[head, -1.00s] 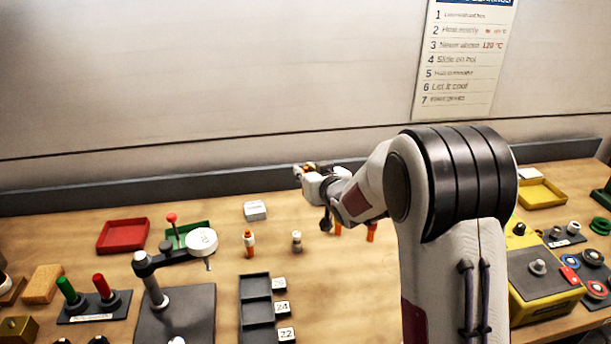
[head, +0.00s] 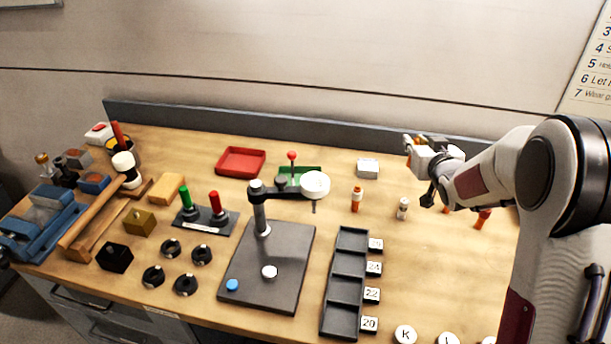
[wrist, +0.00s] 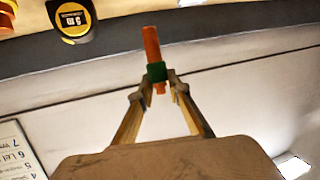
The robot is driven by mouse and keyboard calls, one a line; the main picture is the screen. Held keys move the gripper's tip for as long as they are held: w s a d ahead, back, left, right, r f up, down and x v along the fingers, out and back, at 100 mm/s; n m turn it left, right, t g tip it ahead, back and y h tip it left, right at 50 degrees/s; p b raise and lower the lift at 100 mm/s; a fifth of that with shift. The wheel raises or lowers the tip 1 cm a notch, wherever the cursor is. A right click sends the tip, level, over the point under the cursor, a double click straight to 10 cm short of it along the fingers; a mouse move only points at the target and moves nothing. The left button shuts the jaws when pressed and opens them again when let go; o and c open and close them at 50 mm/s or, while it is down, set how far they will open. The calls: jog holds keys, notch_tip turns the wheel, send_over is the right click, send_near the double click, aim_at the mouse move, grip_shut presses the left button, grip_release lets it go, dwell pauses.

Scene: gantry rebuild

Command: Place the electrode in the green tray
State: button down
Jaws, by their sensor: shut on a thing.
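My gripper (wrist: 158,88) is shut on the electrode (wrist: 152,45), an orange rod with a green band, in the wrist view. The fingers close at the band and the orange end sticks out past them. In the head view my gripper (head: 411,148) is raised above the bench, right of the white block; the electrode is too small there to make out clearly. The green tray (head: 313,172) lies at the back of the bench, left of my gripper and partly hidden behind the stand's arm and round white head.
A red tray (head: 241,162) lies left of the green one. The stand (head: 262,215) with a red-knobbed lever behind it rises in front. A white block (head: 368,168), an orange-and-white piece (head: 357,198) and a dark slotted rack (head: 346,282) are nearby. The wrist view shows a tape measure (wrist: 72,18).

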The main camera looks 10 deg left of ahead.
jog(key=s+a+r+n+g+y, duration=0.1)
jog(key=s+a+n+g+y, duration=0.1)
jog(key=a, duration=1.2)
jog(key=s+a+r+n+g+y, duration=0.1)
jog(key=a+n+g+y, duration=0.4)
jog(key=a, duration=0.9)
jog(key=s+n+y, duration=0.1)
jog(key=n+y, duration=0.1)
jog(key=shift+a+n, duration=0.35)
jog(key=shift+n, duration=0.05)
notch_tip(320, 180, down, 6)
jog(key=shift+f, duration=0.15)
jog(key=shift+f, duration=1.85)
jog(key=shift+f, duration=0.15)
